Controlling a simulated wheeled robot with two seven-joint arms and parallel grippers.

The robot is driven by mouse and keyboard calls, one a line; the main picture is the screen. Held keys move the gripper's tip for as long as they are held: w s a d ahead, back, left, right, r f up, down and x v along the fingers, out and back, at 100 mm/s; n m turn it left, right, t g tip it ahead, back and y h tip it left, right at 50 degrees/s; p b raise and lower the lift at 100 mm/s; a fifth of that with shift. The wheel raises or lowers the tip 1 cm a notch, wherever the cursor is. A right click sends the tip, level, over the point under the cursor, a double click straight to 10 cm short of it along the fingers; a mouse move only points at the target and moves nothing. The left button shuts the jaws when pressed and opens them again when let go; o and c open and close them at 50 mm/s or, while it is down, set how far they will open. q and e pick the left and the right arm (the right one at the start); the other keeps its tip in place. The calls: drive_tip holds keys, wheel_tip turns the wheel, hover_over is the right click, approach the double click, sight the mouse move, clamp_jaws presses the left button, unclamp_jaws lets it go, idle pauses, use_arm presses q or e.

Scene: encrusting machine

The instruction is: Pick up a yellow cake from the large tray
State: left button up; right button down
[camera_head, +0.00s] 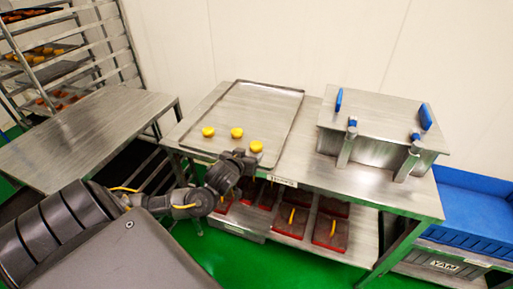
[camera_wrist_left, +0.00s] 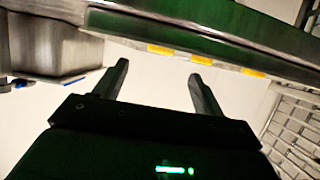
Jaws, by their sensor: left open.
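Three yellow cakes sit in a row near the front of the large metal tray (camera_head: 262,92): a left cake (camera_head: 208,132), a middle cake (camera_head: 237,132) and a right cake (camera_head: 256,146). The tray lies on the left part of a steel table. My left gripper (camera_head: 240,160) is at the table's front edge, just in front of the right cake in the picture. In the left wrist view my left gripper (camera_wrist_left: 158,72) has its fingers apart with nothing between them. Three yellow patches, likely the cakes (camera_wrist_left: 202,60), show beyond the fingertips there. My right gripper is out of view.
A steel box (camera_head: 375,120) with blue-ended parts stands on the table's right. Red trays (camera_head: 330,232) lie on the shelf below. An empty steel table (camera_head: 85,135) and a rack (camera_head: 95,40) are at left; blue crates (camera_head: 475,215) are at right.

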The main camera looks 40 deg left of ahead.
sight(255, 146)
use_arm(q)
drive_tip(key=x, duration=0.2)
drive_tip(key=shift+w+a+f, duration=0.15)
drive_tip(key=shift+w, duration=0.15)
drive_tip(key=shift+w+a+f, duration=0.1)
drive_tip(key=shift+w+f, duration=0.05)
drive_tip(key=shift+w, duration=0.15)
drive_tip(key=shift+w+a+p, duration=0.15)
drive_tip(key=shift+w+p, duration=0.15)
drive_tip(key=shift+p, duration=0.05)
drive_tip(key=x, duration=0.4)
drive_tip(key=shift+w+f+p, duration=0.15)
drive_tip(key=shift+f+p, duration=0.1)
drive_tip(key=shift+p, duration=0.05)
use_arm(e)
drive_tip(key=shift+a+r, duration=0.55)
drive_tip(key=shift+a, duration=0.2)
use_arm(q)
drive_tip(key=c, duration=1.1)
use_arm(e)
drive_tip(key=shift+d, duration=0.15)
